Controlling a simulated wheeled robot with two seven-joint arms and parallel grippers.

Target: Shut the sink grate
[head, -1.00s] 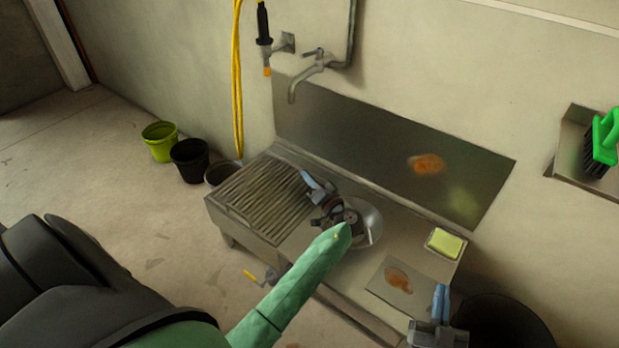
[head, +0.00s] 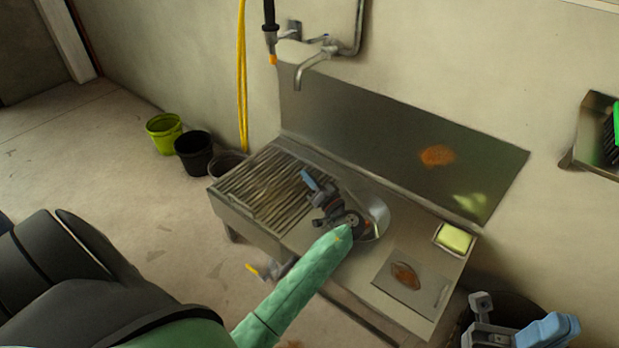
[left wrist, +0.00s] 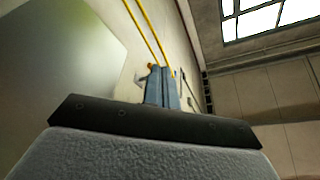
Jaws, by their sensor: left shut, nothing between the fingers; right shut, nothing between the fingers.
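The slatted metal grate (head: 262,190) covers the left part of the steel sink unit (head: 330,262) in the head view. It looks roughly flat; I cannot tell whether it is slightly raised. My left gripper (head: 307,180) is shut and empty, its blue fingertips over the grate's right end. I cannot tell if they touch it. Its blue fingers (left wrist: 162,88) also show together in the left wrist view, where no grate is seen. My left arm partly hides the round basin (head: 378,216). My right gripper (head: 550,332) is shut and empty at the bottom right, clear of the sink.
A tap (head: 312,68) and a yellow hose (head: 242,80) are on the wall. A yellow sponge (head: 454,239) and a rust-stained plate (head: 410,279) lie on the sink's right side. Buckets (head: 193,153) stand left of the sink. A shelf (head: 592,140) is at right.

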